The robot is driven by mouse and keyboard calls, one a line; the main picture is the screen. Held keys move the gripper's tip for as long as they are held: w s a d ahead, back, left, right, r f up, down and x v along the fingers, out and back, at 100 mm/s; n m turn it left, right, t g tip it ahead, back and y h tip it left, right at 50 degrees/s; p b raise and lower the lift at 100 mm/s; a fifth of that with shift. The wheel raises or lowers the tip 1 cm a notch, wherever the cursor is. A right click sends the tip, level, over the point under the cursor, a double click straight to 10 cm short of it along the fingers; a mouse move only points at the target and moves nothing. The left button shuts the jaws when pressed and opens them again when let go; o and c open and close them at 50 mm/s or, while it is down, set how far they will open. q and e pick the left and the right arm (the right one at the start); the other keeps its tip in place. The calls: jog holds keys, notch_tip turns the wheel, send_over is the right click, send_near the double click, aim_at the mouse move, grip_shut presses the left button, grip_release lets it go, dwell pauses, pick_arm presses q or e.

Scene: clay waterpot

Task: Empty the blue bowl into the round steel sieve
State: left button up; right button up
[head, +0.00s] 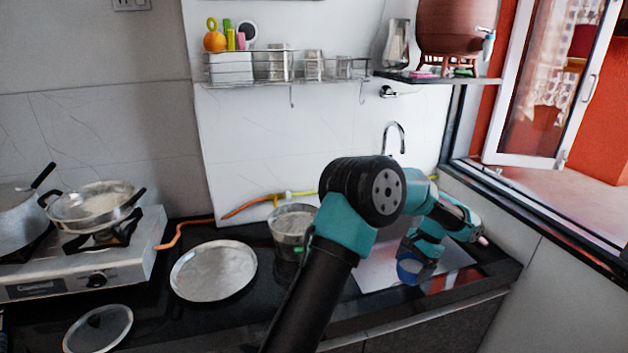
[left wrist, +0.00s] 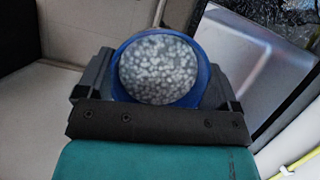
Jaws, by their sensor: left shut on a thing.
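My left gripper (head: 417,252) is shut on the blue bowl (head: 408,271), above the grey sheet at the right end of the counter. In the left wrist view the blue bowl (left wrist: 204,75) sits between the two dark fingers and holds a rounded mass of speckled grey-white bits (left wrist: 158,70). A round steel vessel (head: 291,222), which looks like the sieve, stands on the counter left of my arm. My arm hides part of its right side, and its inside is hard to make out. My right gripper is not in view.
A round steel plate (head: 213,271) and a lid (head: 98,329) lie on the dark counter. A stove (head: 90,262) with a pan (head: 93,206) stands at left. An orange hose (head: 250,206) runs along the wall. A tap (head: 394,137) and shelf (head: 435,77) are behind my arm.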

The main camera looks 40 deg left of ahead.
pick_arm(q)
jog(key=w+a+r+m+t, duration=0.1)
jog(key=w+a+r+m, duration=0.15)
jog(key=a, duration=0.85)
jog(key=w+a+r+m, duration=0.1)
jog(key=w+a+r, duration=0.25)
jog(key=a, duration=0.75)
jog(key=s+a+r+m, duration=0.1)
jog(key=a+r, duration=0.2)
jog(key=a, duration=0.6)
jog(key=s+a+r+t+y, duration=0.1)
jog(key=s+a+r, duration=0.1)
jog(key=a, duration=0.8)
jog(key=shift+s+a+r+m, duration=0.15)
jog(key=shift+s+r+m, duration=0.1)
jog(key=shift+r+m, duration=0.15)
jog(key=shift+f, duration=0.1)
jog(key=shift+f+t+h, duration=0.4)
jog(key=shift+f+t, duration=0.5)
jog(key=shift+f, duration=0.85)
jog(key=shift+f, duration=0.15)
jog(key=shift+s+f+n+t+h, duration=0.1)
jog(key=shift+f+n+t+h, duration=0.25)
jog(key=shift+t, duration=0.55)
jog(key=shift+f, duration=0.1)
